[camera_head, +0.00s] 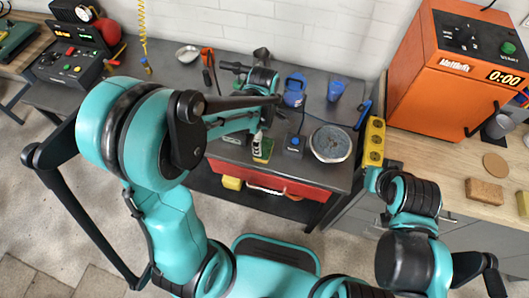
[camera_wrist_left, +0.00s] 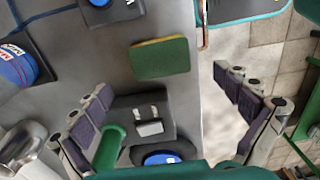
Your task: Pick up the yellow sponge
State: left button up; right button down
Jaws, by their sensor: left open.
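The sponge is green on its broad face with a thin yellow edge; it lies flat on the grey workbench near its front edge. In the left wrist view the sponge (camera_wrist_left: 160,58) is whole, just beyond my fingertips. In the head view the sponge (camera_head: 264,151) is partly covered by my left gripper (camera_head: 246,142). In the left wrist view my left gripper (camera_wrist_left: 162,82) is open, one finger on each side, with nothing between the tips. The right finger is over the floor past the bench edge. My right arm shows at the right in the head view; its gripper cannot be seen.
A black box with a blue button (camera_head: 294,145) and a round dial plate (camera_head: 331,143) stand right of the sponge. A vise (camera_head: 262,78) is behind. A red drawer (camera_head: 285,187) is below the bench top. An orange oven (camera_head: 450,65) stands on the right counter.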

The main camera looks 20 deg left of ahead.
aim_at(264, 147)
pick_arm(q)
notch_tip(264, 147, down, 2)
jog(key=shift+f+b, duration=0.15)
jog(key=shift+b, duration=0.25)
notch_tip(264, 147, down, 5)
jog(key=b, duration=0.2)
jog(key=shift+b, duration=0.3)
jog(key=c, duration=0.8)
